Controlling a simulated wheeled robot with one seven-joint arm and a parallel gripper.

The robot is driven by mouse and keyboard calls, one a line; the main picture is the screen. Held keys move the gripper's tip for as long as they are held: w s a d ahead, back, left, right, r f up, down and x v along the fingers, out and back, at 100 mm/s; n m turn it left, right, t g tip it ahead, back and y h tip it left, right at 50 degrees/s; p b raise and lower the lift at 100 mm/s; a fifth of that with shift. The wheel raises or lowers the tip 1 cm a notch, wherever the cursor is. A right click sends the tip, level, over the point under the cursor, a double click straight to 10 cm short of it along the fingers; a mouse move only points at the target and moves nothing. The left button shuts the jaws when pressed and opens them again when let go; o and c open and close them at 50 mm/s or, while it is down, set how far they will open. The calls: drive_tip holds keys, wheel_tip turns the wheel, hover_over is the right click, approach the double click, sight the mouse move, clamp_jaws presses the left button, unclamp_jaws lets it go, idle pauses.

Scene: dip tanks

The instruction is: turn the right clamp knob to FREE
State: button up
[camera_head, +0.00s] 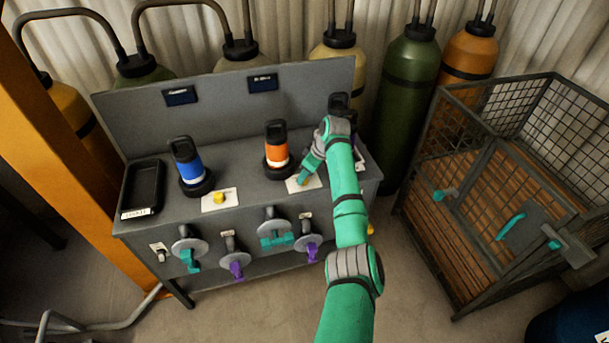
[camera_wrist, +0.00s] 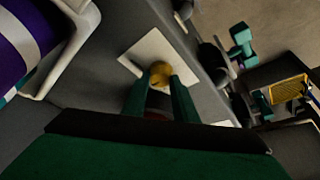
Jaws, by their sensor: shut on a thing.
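The right clamp knob (camera_wrist: 160,72) is a small yellow knob on a white plate (camera_wrist: 140,55). The plate (camera_head: 293,185) also shows on the bench top in the head view, right of the orange canister. My gripper (camera_wrist: 159,88) is shut on the knob, with a teal finger on each side of it. In the head view my gripper (camera_head: 304,179) hides the knob. The marks on the plate are too small or hidden to read, so I cannot tell which setting the knob is at. Another yellow knob (camera_head: 218,198) sits on a plate farther left.
The grey bench (camera_head: 240,193) carries a blue canister (camera_head: 188,165), an orange canister (camera_head: 277,150) and a black tray (camera_head: 143,190). A purple-and-white canister (camera_wrist: 25,35) is close beside my gripper. Teal and purple handles line the bench front. A wire cage (camera_head: 480,240) stands right.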

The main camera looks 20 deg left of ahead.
drive_tip(key=n+g, duration=0.2)
drive_tip(key=n, duration=0.3)
drive_tip(key=shift+w, duration=0.15)
drive_tip(key=shift+n+g, duration=0.3)
drive_tip(key=shift+n, duration=0.5)
drive_tip(key=o, duration=1.1)
drive_tip(key=shift+w+r, duration=0.1)
drive_tip(key=v, duration=1)
drive_tip(key=shift+d+r, duration=0.1)
drive_tip(key=shift+r, duration=0.15)
